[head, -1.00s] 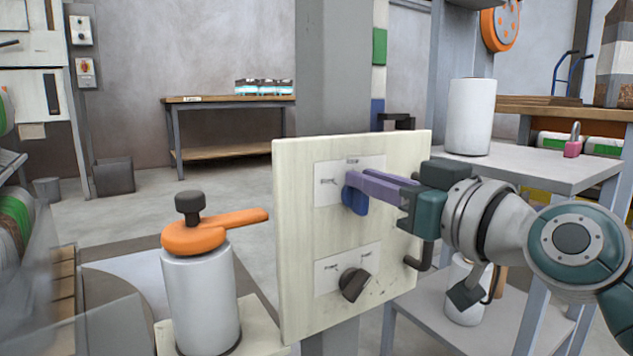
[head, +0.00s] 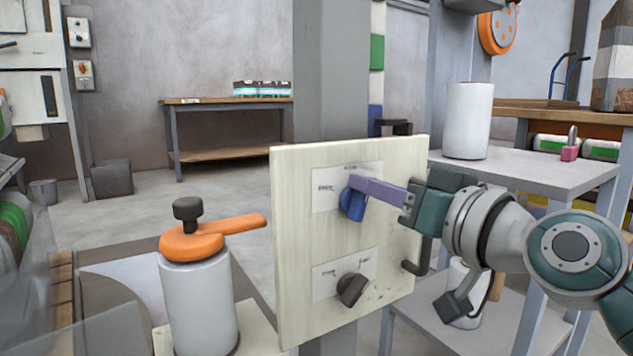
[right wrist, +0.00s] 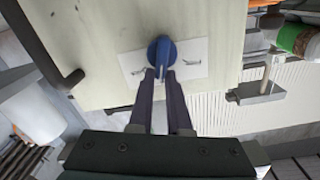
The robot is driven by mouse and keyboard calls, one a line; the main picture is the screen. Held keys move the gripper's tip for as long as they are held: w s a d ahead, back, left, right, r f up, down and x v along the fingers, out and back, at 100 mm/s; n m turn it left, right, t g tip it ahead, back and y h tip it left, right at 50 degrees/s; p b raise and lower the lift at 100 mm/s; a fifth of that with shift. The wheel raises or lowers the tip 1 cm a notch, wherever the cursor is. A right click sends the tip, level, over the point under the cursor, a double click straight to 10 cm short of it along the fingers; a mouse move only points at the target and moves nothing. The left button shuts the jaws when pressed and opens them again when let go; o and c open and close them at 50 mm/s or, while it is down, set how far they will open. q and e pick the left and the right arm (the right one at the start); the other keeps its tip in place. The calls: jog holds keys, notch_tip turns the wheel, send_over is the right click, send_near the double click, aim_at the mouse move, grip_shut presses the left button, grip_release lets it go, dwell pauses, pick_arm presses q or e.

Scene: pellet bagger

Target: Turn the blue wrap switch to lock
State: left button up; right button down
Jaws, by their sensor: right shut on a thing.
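The blue wrap switch (head: 351,203) sits on a white label plate on the upper part of a cream panel (head: 300,240). It also shows in the right wrist view (right wrist: 160,52), with label marks on both sides of it. My right gripper (head: 357,187) comes from the right, and its purple fingers are shut on the blue switch. In the right wrist view the fingertips (right wrist: 160,74) meet at the knob's near end and hide part of it. The label words are too small to read. My left gripper is not in view.
A dark knob (head: 352,289) sits lower on the same panel, and a black handle (head: 418,262) is at its right edge. An orange lever (head: 215,238) tops a white cylinder at the left. A grey shelf (head: 545,172) with a white roll (head: 468,120) stands behind my right arm.

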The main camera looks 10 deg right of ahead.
jog(key=shift+w+d+f+m, duration=0.15)
jog(key=shift+f+m, duration=0.2)
jog(key=shift+m, duration=1.05)
jog(key=shift+s+d+f+m, duration=0.1)
jog(key=shift+d+f+m, duration=0.15)
jog(key=shift+m, duration=1.15)
jog(key=shift+w+d+f+m, duration=0.1)
jog(key=shift+f+m, duration=0.3)
jog(key=shift+m, duration=1)
jog(key=c, duration=0.9)
grip_release()
jog(key=shift+r, duration=0.1)
jog(key=shift+o, duration=0.2)
jog(key=shift+a+r, duration=0.1)
jog(key=shift+a, duration=0.05)
jog(key=p+v, duration=0.1)
jog(key=v, duration=0.9)
jog(key=shift+o, duration=0.2)
